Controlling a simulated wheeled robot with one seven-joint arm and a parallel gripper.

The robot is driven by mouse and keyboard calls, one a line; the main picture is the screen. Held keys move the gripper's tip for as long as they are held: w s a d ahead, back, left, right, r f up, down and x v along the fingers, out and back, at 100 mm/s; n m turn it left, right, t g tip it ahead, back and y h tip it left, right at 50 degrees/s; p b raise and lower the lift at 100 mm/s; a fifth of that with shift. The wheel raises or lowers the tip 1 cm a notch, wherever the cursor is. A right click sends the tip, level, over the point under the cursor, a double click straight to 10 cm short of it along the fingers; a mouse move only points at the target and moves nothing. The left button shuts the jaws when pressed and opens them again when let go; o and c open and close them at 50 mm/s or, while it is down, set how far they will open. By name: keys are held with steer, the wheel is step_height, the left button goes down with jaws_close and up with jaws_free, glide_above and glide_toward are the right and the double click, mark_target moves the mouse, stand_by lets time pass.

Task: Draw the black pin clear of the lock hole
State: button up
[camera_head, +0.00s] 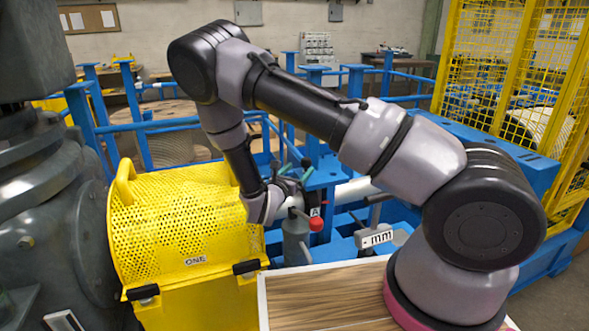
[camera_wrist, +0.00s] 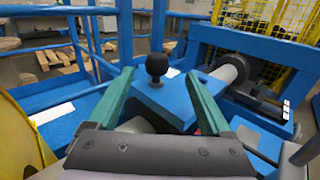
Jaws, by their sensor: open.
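The black pin shows in the wrist view as a round black knob (camera_wrist: 156,65) on a short stem, standing on a blue block (camera_wrist: 165,100). My gripper (camera_wrist: 157,76) is open, with one green finger on each side of the knob in the picture. The knob appears just beyond or between the fingertips, and I cannot tell whether either finger touches it. In the head view my gripper (camera_head: 293,173) is over the blue frame, right of the yellow guard, with a small dark knob (camera_head: 306,163) at its fingertips. The lock hole is hidden.
A perforated yellow guard (camera_head: 185,225) marked ONE stands close left of my gripper. A red ball knob (camera_head: 316,224) is just below it. A labelled plate (camera_head: 376,238) and a white shaft (camera_head: 352,190) lie to the right. Blue rails (camera_head: 160,126) run behind.

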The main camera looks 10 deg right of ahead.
steer(key=shift+w+f, duration=0.15)
steer(key=shift+w, duration=0.1)
steer(key=x, duration=1)
steer(key=shift+w, duration=0.2)
steer(key=shift+c, duration=0.3)
jaws_close()
